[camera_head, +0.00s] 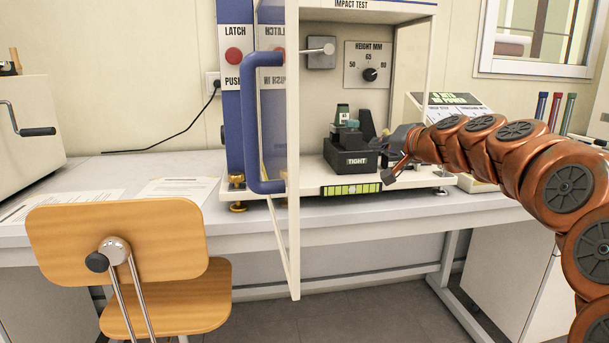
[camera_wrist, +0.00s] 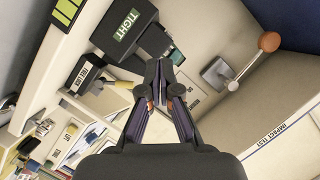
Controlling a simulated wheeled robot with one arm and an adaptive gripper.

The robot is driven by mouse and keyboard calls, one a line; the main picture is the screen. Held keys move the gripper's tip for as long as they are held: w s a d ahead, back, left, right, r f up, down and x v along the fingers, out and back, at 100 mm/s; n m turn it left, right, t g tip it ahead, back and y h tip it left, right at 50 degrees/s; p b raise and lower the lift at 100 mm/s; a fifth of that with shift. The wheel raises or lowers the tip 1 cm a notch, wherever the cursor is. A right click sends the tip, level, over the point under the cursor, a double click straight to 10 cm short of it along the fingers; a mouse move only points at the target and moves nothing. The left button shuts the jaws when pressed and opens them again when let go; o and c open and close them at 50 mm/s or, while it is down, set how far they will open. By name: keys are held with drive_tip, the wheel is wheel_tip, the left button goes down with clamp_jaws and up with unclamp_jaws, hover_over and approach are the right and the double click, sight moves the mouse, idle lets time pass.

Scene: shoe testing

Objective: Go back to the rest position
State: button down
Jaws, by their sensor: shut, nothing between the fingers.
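My gripper (camera_wrist: 160,78) shows in the wrist view with its two dark fingers brought together at the tips and nothing between them. In the head view my arm reaches in from the right, its end in front of the open impact test machine, just right of the black block labelled TIGHT (camera_head: 357,161). The TIGHT block also shows in the wrist view (camera_wrist: 122,27), beyond the fingers. I cannot tell from the head view whether the gripper touches the block's fittings.
The machine's blue-handled door (camera_head: 265,125) stands open toward me. A height dial (camera_head: 370,74) and a knob on a rod (camera_head: 329,49) are on its back wall. A wooden chair (camera_head: 120,240) stands front left. Pens (camera_head: 555,110) stand at the right.

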drive_tip(key=s+a+f+n+g+p, duration=0.2)
drive_tip(key=s+a+f+g+p, duration=0.3)
drive_tip(key=s, duration=0.7)
drive_tip(key=s+a+n+g+p, duration=0.35)
drive_tip(key=s+a+p, duration=0.3)
drive_tip(key=s, duration=0.55)
drive_tip(key=s+d+f+g+h+p, duration=0.1)
drive_tip(key=s+d+g+h+p, duration=0.1)
drive_tip(key=s, duration=0.7)
drive_tip(key=s+d+f+g+h+p, duration=0.1)
drive_tip(key=s+d+p, duration=0.4)
drive_tip(key=s, duration=0.5)
drive_tip(key=s+d+f+g+h+p, duration=0.1)
drive_tip(key=s+d+g+h+p, duration=0.2)
drive_tip(key=s, duration=0.6)
drive_tip(key=shift+s+d+f+g+p, duration=0.15)
drive_tip(key=shift+s+f+g+p, duration=0.2)
drive_tip(key=shift+g, duration=0.3)
